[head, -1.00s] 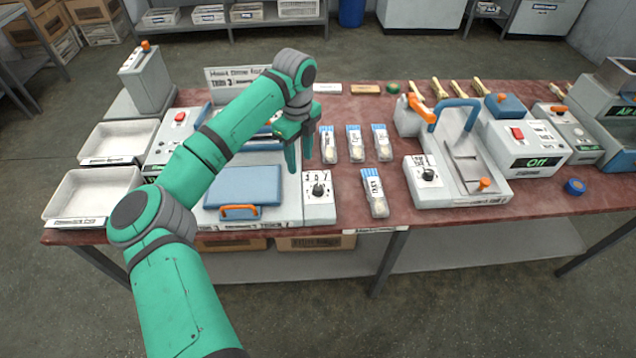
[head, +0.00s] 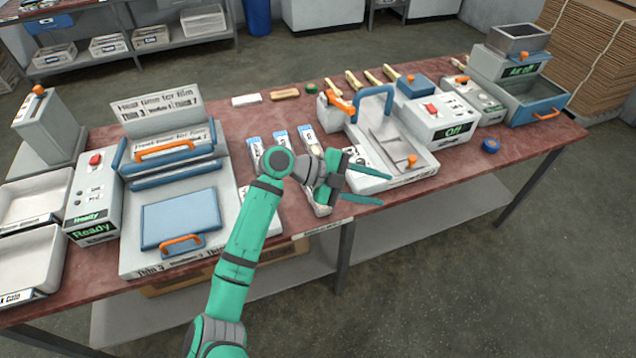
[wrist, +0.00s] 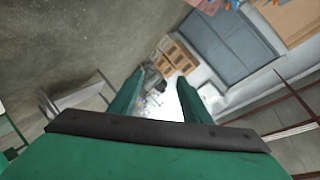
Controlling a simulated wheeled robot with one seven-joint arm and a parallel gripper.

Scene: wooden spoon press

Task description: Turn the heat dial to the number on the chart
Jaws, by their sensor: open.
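The chart (head: 158,112) stands behind the large left press (head: 180,218). It is a heat time for film sign with lines such as "Thin 3"; its lower part is hidden by the press lid. The press's dial box, at its right front, is mostly covered by my arm, and I cannot read its dial. A second dial box (head: 356,158) on the right device is partly covered by my gripper. My gripper (head: 386,187) is open and empty, pointing right above the table's front. In the wrist view its two fingers (wrist: 160,110) are apart with nothing between.
Film packets (head: 281,138) lie between the two machines, partly under my arm. The right device (head: 395,150) has a blue handle and orange knob. A control box (head: 440,118) reads "Off"; the left one (head: 93,200) reads "Ready". A blue roll (head: 491,145) lies right.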

